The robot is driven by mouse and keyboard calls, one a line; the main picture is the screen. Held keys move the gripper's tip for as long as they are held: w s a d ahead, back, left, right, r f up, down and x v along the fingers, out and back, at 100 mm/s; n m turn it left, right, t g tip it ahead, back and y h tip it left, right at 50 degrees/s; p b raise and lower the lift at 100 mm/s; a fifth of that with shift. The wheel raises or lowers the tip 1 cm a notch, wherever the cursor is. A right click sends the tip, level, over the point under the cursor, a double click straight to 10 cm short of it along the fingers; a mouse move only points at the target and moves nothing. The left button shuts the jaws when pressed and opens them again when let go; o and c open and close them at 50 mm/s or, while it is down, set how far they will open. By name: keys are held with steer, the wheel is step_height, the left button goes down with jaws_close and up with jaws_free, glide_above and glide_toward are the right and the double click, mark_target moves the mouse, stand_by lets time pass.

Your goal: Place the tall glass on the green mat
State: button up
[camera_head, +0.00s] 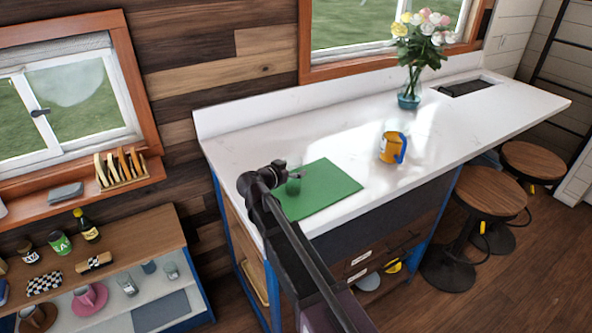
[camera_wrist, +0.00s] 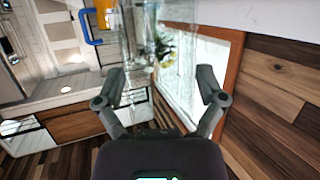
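The tall glass (camera_head: 294,182) is clear and looks upright over the left part of the green mat (camera_head: 325,190). I cannot tell for sure that its base rests on the mat. My gripper (camera_head: 281,167) is at the glass's upper left side in the head view, close to it. In the wrist view the fingers of my gripper (camera_wrist: 161,80) are spread wide. The clear walls of the glass (camera_wrist: 135,35) show ahead of and between the fingertips. Contact between fingers and glass is not clear.
The mat lies on a white counter (camera_head: 300,110). A yellow mug with a blue handle (camera_head: 390,148) stands right of the mat. A flower vase (camera_head: 409,95) stands farther back. Stools (camera_head: 490,190) stand at the right. A low shelf (camera_head: 130,240) with small items is at lower left.

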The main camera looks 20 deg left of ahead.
steer(key=shift+r, duration=0.2)
stand_by(0.4)
steer(key=p+v, duration=0.3)
steer(key=v, duration=0.9)
steer(key=shift+p, duration=0.4)
steer(key=shift+f, duration=0.1)
